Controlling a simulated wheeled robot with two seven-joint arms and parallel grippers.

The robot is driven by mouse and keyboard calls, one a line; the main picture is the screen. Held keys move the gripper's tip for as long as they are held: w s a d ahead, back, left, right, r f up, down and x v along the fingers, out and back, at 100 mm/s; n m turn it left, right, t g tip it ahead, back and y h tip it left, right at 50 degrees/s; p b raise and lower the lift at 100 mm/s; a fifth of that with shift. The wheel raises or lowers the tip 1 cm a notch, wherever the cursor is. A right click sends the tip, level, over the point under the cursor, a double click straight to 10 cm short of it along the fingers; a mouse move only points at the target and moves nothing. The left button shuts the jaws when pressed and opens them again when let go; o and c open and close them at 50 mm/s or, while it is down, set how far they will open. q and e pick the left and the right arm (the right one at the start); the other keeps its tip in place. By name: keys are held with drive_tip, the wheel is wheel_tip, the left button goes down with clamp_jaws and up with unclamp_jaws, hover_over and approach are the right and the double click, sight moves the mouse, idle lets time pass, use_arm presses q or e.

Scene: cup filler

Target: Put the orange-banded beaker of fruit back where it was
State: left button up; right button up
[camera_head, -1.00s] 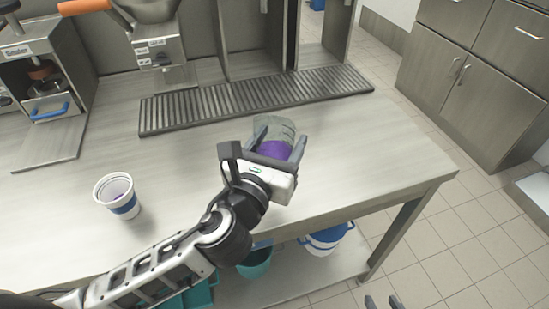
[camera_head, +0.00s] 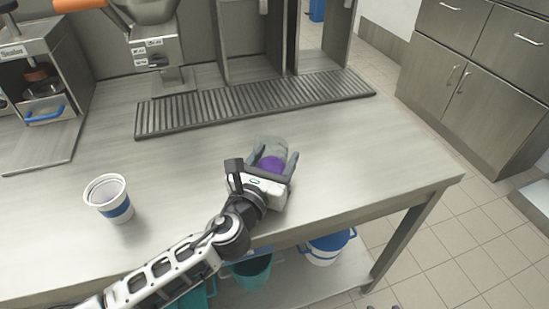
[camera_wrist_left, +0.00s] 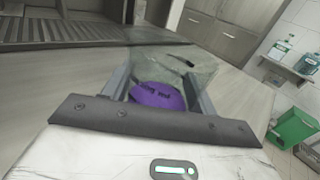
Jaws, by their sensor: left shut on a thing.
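My left gripper (camera_head: 272,162) is shut on a clear, greyish see-through beaker (camera_head: 270,144), over the right part of the steel counter. In the left wrist view the beaker (camera_wrist_left: 185,66) stands between the two fingers, with the purple patch (camera_wrist_left: 158,97) facing the palm. I see no orange band and cannot make out the fruit. I cannot tell if the beaker's base touches the counter (camera_head: 360,150). Only dark tips of my right gripper (camera_head: 383,307) show at the bottom edge.
A white cup with a blue band (camera_head: 109,198) stands on the counter at left. A ribbed drip tray (camera_head: 255,102) runs along the back, below the machines. Buckets, one white and blue (camera_head: 327,248), sit on the shelf below. The counter around the beaker is clear.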

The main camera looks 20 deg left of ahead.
use_arm(q)
drive_tip(key=shift+f, duration=0.1)
drive_tip(key=o, duration=1.1)
use_arm(e)
drive_tip(key=shift+a, duration=0.1)
use_arm(q)
drive_tip(key=shift+s, duration=0.15)
drive_tip(key=s, duration=0.3)
drive_tip(key=s+b, duration=0.1)
drive_tip(key=s, duration=0.3)
drive_tip(key=s+a, duration=0.1)
drive_tip(key=s, duration=0.2)
drive_tip(key=shift+s+a, duration=0.1)
drive_tip(key=shift+s, duration=0.15)
drive_tip(key=shift+s+a+b, duration=0.1)
drive_tip(key=shift+s+b, duration=0.25)
drive_tip(key=shift+s, duration=0.25)
use_arm(e)
drive_tip(key=shift+w+f, duration=0.2)
drive_tip(key=shift+s, duration=0.1)
